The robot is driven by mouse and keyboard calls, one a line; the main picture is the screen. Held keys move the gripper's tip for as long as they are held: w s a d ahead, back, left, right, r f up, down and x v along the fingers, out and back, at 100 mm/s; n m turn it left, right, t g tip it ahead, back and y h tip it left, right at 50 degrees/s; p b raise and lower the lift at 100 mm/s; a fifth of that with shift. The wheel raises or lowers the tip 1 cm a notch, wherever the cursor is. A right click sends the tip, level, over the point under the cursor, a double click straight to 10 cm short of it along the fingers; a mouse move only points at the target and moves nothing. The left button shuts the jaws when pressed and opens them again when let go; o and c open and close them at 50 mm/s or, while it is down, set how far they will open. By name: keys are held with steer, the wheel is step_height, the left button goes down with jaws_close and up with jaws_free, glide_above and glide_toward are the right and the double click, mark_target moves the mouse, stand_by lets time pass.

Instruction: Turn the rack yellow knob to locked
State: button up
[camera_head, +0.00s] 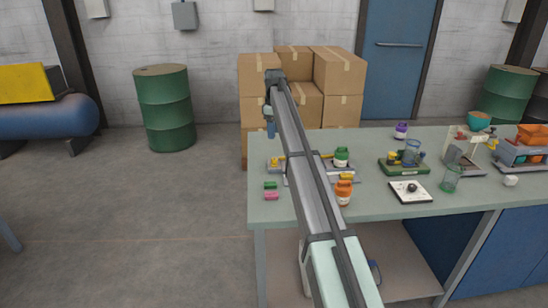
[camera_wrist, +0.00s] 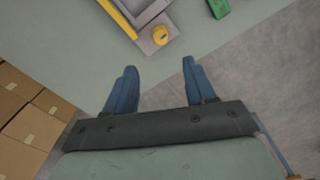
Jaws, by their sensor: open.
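The rack (camera_head: 272,169) is a grey piece with yellow parts on the left end of the table, partly hidden behind my arm in the head view. In the wrist view its grey corner plate (camera_wrist: 151,47) carries a small round yellow knob (camera_wrist: 160,35), with a yellow bar (camera_wrist: 121,18) beside it. I cannot read the knob's setting. My gripper (camera_wrist: 158,80) is open and empty, its two blue fingers apart. The knob lies beyond the fingertips, roughly between them, and is not touched. In the head view my gripper (camera_head: 271,127) hangs near the table's back left corner.
A green block (camera_head: 270,184) and a pink block (camera_head: 271,196) lie in front of the rack. A green-capped jar (camera_head: 342,156) and an orange jar (camera_head: 344,191) stand right of my arm. Stacked cardboard boxes (camera_head: 338,72) rise behind the table.

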mark_target(274, 158)
step_height(274, 158, down, 12)
steer(key=shift+f, duration=0.25)
stand_by(0.3)
steer(key=shift+c, duration=0.3)
jaws_close()
